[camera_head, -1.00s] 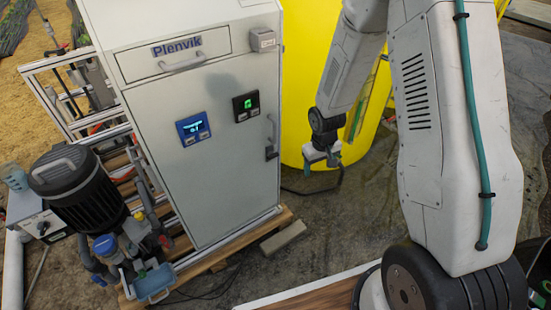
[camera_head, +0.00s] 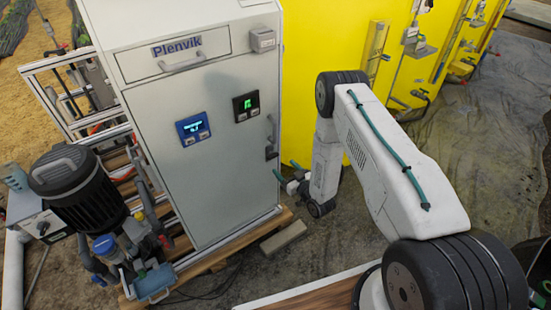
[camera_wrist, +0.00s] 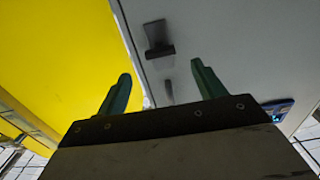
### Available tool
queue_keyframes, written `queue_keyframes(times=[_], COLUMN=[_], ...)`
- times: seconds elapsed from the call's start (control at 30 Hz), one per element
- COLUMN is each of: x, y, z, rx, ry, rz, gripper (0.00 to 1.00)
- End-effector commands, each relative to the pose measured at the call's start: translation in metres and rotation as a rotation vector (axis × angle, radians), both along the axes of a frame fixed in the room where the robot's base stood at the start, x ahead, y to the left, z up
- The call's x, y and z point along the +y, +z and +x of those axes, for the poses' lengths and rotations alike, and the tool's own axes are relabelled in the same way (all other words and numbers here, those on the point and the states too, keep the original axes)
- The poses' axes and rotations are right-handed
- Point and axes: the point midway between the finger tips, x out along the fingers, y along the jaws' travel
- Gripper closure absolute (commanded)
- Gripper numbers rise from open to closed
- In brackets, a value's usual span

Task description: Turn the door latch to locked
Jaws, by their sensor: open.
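The door latch (camera_head: 271,153) is a small dark fitting near the right edge of the grey cabinet door (camera_head: 225,165), below the door's pull handle (camera_head: 271,127). In the wrist view, the latch (camera_wrist: 158,38) shows as a dark plate with a crosswise bar, ahead of the fingers and near the top. My gripper (camera_head: 287,171) is to the right of the cabinet and slightly below the latch, apart from it. The lock state of the latch cannot be read.
Two displays (camera_head: 193,128) sit on the door. A black pump (camera_head: 80,190) is at left. The cabinet stands on a wooden pallet (camera_head: 215,258), with a loose block (camera_head: 284,238) on the floor in front.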

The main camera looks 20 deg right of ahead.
Motion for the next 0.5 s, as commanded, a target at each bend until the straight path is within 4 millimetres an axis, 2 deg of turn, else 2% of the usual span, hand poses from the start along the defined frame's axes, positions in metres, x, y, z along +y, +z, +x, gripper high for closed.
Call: queue_keyframes(times=[0.5], x=[0.021], y=[0.004], z=[0.065], rx=[-0.016], ry=[0.000], rz=[0.003], gripper=[0.31])
